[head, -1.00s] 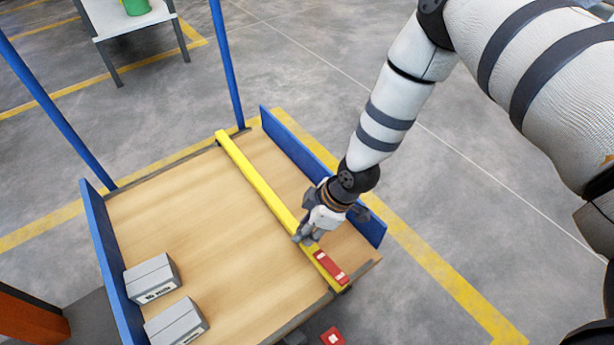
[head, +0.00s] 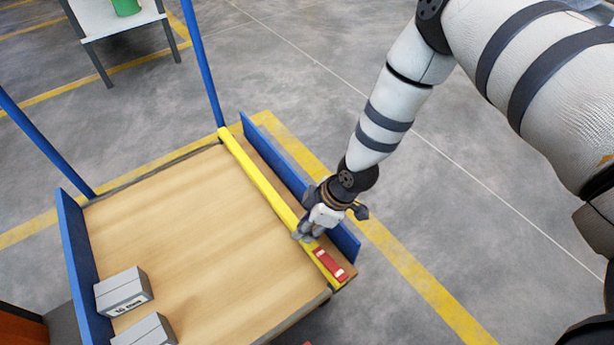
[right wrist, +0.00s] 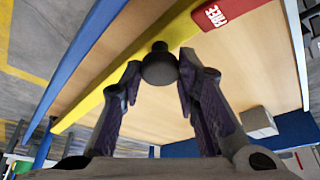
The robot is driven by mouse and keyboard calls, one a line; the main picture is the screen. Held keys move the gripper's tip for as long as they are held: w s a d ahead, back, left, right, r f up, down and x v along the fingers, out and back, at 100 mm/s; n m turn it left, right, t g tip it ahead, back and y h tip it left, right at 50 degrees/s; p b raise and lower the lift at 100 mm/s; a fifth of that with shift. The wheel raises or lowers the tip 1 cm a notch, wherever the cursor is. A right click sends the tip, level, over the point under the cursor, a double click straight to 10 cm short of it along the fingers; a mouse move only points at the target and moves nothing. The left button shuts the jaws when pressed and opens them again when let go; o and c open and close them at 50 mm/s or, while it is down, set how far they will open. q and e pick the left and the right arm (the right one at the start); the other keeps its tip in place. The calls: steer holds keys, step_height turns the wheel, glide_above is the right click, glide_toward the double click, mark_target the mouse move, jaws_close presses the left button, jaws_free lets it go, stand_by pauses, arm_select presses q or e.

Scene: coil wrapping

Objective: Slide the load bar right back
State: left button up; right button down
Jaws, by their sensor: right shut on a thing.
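The yellow load bar (head: 262,182) lies across the wooden cart deck (head: 190,230), close to the blue right side panel (head: 285,170) and roughly parallel to it. A narrow strip of deck shows between them. A red label (head: 330,265) is on the bar's near end; it also shows in the right wrist view (right wrist: 222,12). My right gripper (head: 304,233) is at the bar, just beyond the label. In the right wrist view its fingers (right wrist: 160,75) are closed around a dark round knob (right wrist: 160,64) on the bar. My left gripper is not in view.
Two grey boxes (head: 123,291) (head: 145,331) sit at the deck's near left, by the blue left panel (head: 82,262). Blue posts (head: 205,65) rise at the far side. A white table with a green container (head: 126,6) stands at the far left. The deck's middle is clear.

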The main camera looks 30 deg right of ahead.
steer(key=c, duration=1.2)
jaws_free()
steer(key=shift+d, duration=0.35)
steer(key=v, duration=1.2)
steer(key=shift+a, duration=0.15)
